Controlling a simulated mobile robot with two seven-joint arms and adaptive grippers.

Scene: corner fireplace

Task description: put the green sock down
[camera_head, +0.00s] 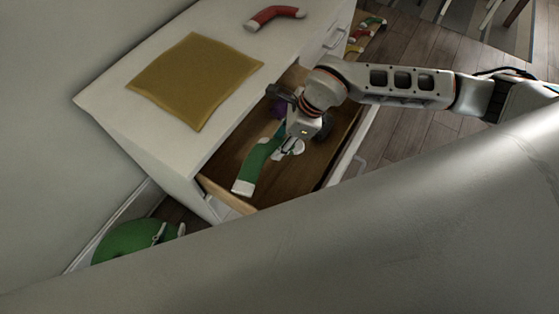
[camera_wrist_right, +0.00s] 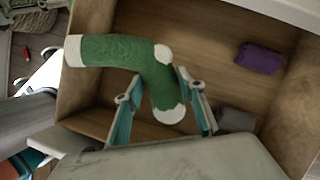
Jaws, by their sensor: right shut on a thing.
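The green sock (camera_head: 256,163) has a white toe, heel and cuff. My right gripper (camera_head: 291,143) is shut on it near one end, and the rest of the sock hangs out toward the drawer's front-left corner. In the wrist view the green sock (camera_wrist_right: 115,50) lies bent between the two fingers of the right gripper (camera_wrist_right: 158,88). It is over the open wooden drawer (camera_wrist_right: 205,25); whether it touches the drawer floor I cannot tell. My left gripper is not in view.
A purple bundle (camera_wrist_right: 258,58) lies in the drawer, with a dark grey item (camera_wrist_right: 236,120) nearby. On the white dresser top are a mustard cloth (camera_head: 195,80) and a red sock (camera_head: 275,16). A green bag (camera_head: 130,240) is on the floor.

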